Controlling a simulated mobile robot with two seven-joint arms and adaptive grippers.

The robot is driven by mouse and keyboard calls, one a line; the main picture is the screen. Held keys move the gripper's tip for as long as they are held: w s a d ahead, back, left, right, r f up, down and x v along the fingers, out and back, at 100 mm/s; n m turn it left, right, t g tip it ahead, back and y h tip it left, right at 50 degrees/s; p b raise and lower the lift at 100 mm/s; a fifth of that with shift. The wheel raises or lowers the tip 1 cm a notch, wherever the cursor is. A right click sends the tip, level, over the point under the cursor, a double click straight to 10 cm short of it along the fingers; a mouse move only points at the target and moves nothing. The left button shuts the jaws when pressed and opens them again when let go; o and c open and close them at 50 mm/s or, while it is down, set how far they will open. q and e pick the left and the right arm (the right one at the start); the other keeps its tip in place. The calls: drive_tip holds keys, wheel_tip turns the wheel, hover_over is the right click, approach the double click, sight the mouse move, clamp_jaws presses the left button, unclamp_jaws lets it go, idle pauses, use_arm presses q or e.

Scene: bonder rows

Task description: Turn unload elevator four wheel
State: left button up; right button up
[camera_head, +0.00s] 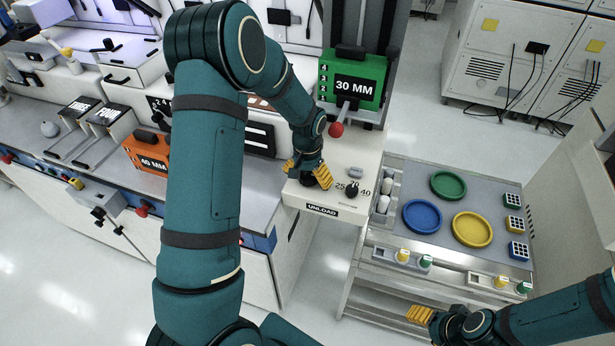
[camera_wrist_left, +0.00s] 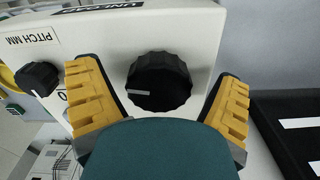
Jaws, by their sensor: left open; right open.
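The unload elevator (camera_head: 338,205) is a cream unit labelled UNLOAD, with black knobs on its top. A large black ridged wheel with a white mark (camera_wrist_left: 158,82) sits between the spread yellow fingers of my left gripper (camera_wrist_left: 157,92) in the left wrist view. Both fingers stand apart from the wheel, with gaps on each side. In the head view my left gripper (camera_head: 308,172) is over the left part of the unload unit, partly hiding the wheel. A smaller black pitch knob (camera_wrist_left: 37,77) is beside it. My right gripper (camera_head: 421,315) is open and empty, low at the right.
A green 30 MM magazine (camera_head: 353,78) stands behind the unload unit, with a red ball-ended lever (camera_head: 336,129) in front. An orange 40 MM magazine (camera_head: 147,153) is on the left bench. A grey cart (camera_head: 410,168) with coloured round trays stands at right.

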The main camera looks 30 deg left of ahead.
use_arm(q)
drive_tip(key=c, duration=1.2)
drive_tip(key=shift+n, duration=0.3)
drive_tip(key=n, duration=0.3)
drive_tip(key=shift+w+d, duration=0.1)
drive_tip(key=shift+w+r+n, duration=0.1)
drive_tip(key=shift+n, duration=2)
